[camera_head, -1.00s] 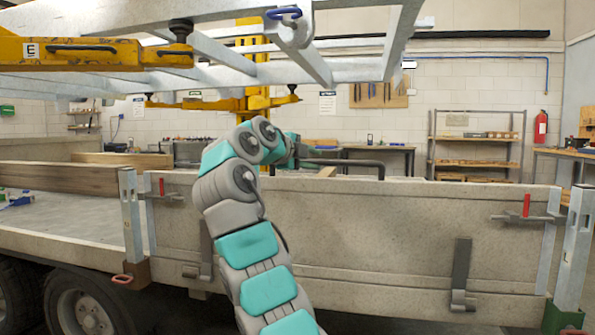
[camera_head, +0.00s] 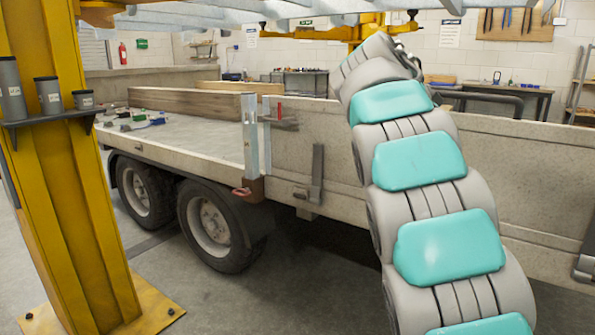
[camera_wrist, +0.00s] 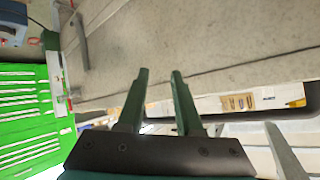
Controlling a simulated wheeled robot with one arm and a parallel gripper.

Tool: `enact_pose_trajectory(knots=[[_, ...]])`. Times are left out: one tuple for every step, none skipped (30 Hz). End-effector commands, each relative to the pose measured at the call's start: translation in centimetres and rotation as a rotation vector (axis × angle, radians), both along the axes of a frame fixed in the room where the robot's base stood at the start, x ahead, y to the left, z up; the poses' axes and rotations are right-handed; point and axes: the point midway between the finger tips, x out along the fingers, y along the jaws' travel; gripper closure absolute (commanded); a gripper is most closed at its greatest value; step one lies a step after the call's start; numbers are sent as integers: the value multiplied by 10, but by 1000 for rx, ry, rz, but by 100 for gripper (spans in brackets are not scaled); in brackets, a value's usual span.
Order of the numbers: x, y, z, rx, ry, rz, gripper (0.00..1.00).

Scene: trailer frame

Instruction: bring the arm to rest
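My arm (camera_head: 420,160), grey with teal pads, rises from the bottom right of the head view and bends over near the top of the trailer's side wall (camera_head: 520,165). My gripper is hidden behind the arm there. In the wrist view my gripper (camera_wrist: 159,73) shows two dark green fingers standing apart. It is open, with nothing between the fingers. A grey panel surface (camera_wrist: 210,45) lies beyond the fingertips; I cannot tell how far.
A yellow post (camera_head: 65,180) with a small shelf stands at the left. The trailer has wheels (camera_head: 210,220), a corner post (camera_head: 250,135) and timber beams (camera_head: 190,102) on its bed. A metal frame (camera_head: 250,12) hangs overhead.

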Motion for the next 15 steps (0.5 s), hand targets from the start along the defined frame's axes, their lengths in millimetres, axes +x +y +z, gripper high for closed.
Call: enact_pose_trajectory(knots=[[-14, 0, -11, 6, 67, 27, 66], [-22, 1, -18, 10, 105, 48, 66], [-31, 1, -29, 17, 160, 73, 66], [-39, 2, -38, 24, 201, 95, 66], [-48, 3, -45, 29, 237, 116, 66], [-59, 4, -57, 41, 289, 145, 66], [-67, 5, -65, 50, 326, 168, 66], [-77, 7, -75, 59, 362, 192, 66], [-89, 10, -85, 72, 407, 226, 66], [-98, 12, -95, 83, 443, 252, 66], [-108, 14, -105, 94, 478, 277, 66], [-121, 18, -115, 108, 520, 314, 66], [-132, 21, -125, 121, 554, 340, 66], [-141, 24, -135, 133, 584, 369, 66], [-156, 29, -148, 152, 628, 406, 66]])
